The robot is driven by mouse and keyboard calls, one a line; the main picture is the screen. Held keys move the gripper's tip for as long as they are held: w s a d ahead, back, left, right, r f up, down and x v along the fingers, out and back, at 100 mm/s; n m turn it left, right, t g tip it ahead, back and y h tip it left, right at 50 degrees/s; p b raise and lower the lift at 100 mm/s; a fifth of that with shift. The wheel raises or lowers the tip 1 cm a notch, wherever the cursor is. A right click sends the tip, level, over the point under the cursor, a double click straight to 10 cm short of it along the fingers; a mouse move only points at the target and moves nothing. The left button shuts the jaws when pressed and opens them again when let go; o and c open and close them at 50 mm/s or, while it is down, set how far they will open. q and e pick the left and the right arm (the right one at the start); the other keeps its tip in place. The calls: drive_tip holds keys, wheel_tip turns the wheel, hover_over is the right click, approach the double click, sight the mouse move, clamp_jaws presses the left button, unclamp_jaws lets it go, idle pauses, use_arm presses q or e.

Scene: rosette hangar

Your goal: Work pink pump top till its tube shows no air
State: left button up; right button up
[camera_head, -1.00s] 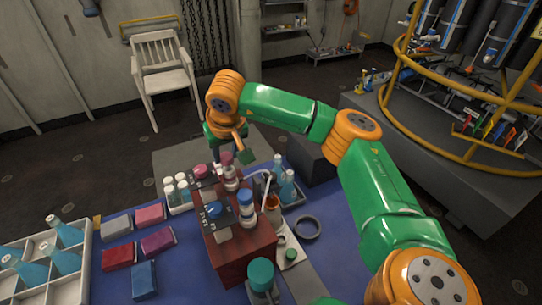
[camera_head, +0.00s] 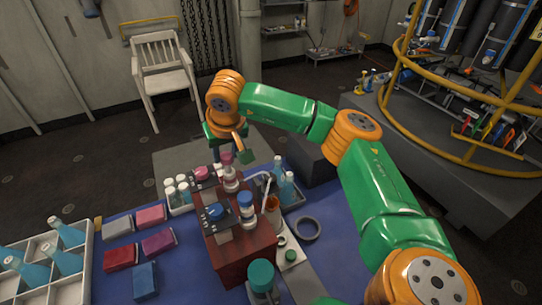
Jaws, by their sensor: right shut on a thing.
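The pink pump top (camera_head: 227,159) sits on a white bottle (camera_head: 231,182) at the back of the red-brown wooden box (camera_head: 245,256). My right gripper (camera_head: 229,151) comes down from above and is shut on the pink top. The fingers partly hide it. The pump's tube is too small to make out, so I cannot tell whether it holds air. A blue-topped pump bottle (camera_head: 246,208) stands nearer on the same box. My left gripper is out of view.
A pink knob (camera_head: 202,173) and a blue knob (camera_head: 214,212) sit left of the pumps. White-capped vials (camera_head: 177,190), an amber cup (camera_head: 272,210) and a dark ring (camera_head: 307,228) stand around the box. A bottle crate (camera_head: 88,262) is at left.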

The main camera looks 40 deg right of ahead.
drive_tip(key=shift+f+b, duration=0.5)
drive_tip(key=shift+f, duration=0.3)
drive_tip(key=o, duration=1)
wheel_tip(320, 180, up, 7)
drive_tip(key=p, duration=0.6)
drive_tip(key=shift+r+p, duration=0.15)
drive_tip(key=shift+p, duration=0.15)
